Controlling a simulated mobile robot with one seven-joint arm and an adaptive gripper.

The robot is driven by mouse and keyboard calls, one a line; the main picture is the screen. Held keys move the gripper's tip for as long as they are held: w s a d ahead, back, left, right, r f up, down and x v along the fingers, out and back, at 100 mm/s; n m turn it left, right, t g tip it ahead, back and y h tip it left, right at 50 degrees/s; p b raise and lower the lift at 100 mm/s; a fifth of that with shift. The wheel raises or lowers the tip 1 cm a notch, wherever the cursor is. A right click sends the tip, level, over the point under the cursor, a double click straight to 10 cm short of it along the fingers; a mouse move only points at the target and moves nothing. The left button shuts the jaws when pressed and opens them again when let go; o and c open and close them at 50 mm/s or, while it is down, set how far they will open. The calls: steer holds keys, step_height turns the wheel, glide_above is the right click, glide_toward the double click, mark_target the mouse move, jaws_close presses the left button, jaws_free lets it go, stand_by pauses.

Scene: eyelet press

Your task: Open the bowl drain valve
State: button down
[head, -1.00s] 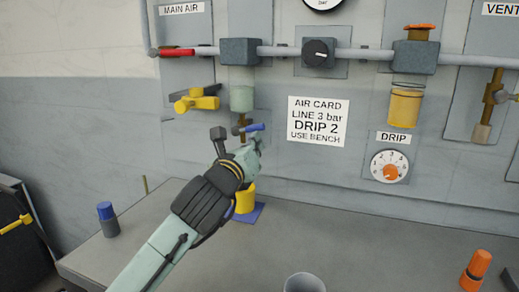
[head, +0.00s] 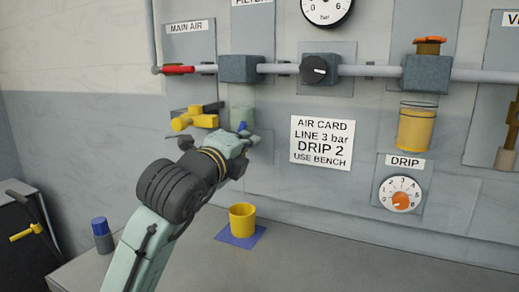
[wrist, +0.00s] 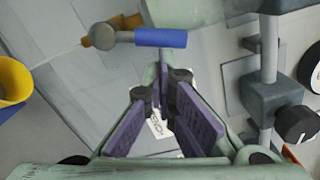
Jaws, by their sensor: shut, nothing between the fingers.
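In the head view only a bit of blue (head: 242,127) shows below the pale green filter bowl (head: 242,115); my gripper hides most of the valve. My gripper (head: 250,140) is shut and empty, close to the valve in the head view. In the wrist view its purple-padded fingers (wrist: 165,112) come together below the blue lever in the picture, apart from it. I cannot tell whether the valve is open.
A yellow cup (head: 243,220) stands on a blue mat (head: 222,236) under the filter. A yellow-handled valve (head: 194,121) is left of the bowl. The air card (head: 321,141) and drip dial (head: 400,194) are to the right. A blue-capped piece (head: 101,235) stands at the bench's left.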

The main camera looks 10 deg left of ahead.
steer(key=shift+w+a+r+b, duration=0.2)
steer(key=shift+a+r+b, duration=0.1)
steer(key=shift+a+r, duration=0.35)
steer(key=shift+a, duration=0.1)
stand_by(0.5)
